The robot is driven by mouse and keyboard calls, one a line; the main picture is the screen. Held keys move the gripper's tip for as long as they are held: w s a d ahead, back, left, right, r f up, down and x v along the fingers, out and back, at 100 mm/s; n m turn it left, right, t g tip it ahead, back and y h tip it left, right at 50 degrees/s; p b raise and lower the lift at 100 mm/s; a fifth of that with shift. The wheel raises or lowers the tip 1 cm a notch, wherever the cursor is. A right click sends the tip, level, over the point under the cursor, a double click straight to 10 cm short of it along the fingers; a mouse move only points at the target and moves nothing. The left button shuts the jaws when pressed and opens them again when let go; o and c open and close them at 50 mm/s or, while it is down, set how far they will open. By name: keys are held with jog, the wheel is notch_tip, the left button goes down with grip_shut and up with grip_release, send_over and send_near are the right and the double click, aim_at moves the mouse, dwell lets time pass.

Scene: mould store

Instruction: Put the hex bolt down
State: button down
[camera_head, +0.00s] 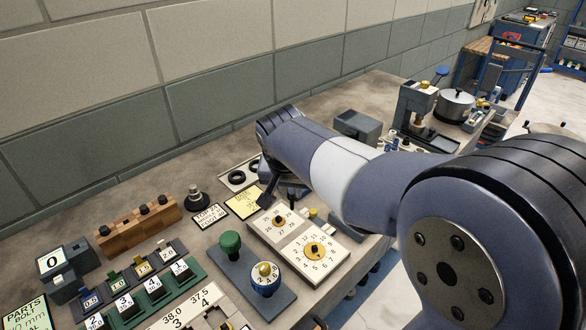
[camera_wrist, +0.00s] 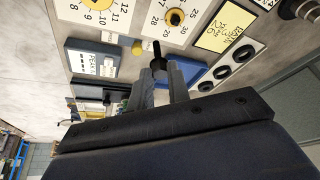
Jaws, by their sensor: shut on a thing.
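My gripper (camera_wrist: 160,72) is shut on the hex bolt (camera_wrist: 157,50), a small dark piece that sticks out past the fingertips in the wrist view. I cannot tell whether the bolt touches anything below. In the head view my gripper (camera_head: 272,193) is small and partly hidden behind my arm, and I cannot make out the bolt clearly there.
The bench (camera_head: 165,255) is crowded. A yellow card (camera_head: 243,202), a white card (camera_head: 209,216) and black rings (camera_head: 237,177) lie near my gripper. A wooden block with knobs (camera_head: 138,228) and a green knob (camera_head: 230,242) stand left. A pot (camera_head: 455,103) stands far right.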

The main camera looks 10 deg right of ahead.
jog(key=shift+w, duration=0.3)
jog(key=shift+w+d+f+p, duration=0.4)
jog(key=shift+w+d+f, duration=0.35)
jog(key=shift+w+f, duration=1)
jog(key=shift+w+d+f+p, duration=0.4)
jog(key=shift+w+d+f, duration=0.45)
jog(key=shift+w, duration=1.8)
jog(key=shift+w+d+f+p, duration=0.4)
jog(key=shift+w+d+f, duration=0.3)
jog(key=shift+w+f, duration=1.1)
jog(key=shift+w+r, duration=0.4)
jog(key=shift+f, duration=0.15)
jog(key=c, duration=1.3)
grip_release()
jog(key=shift+c, duration=0.2)
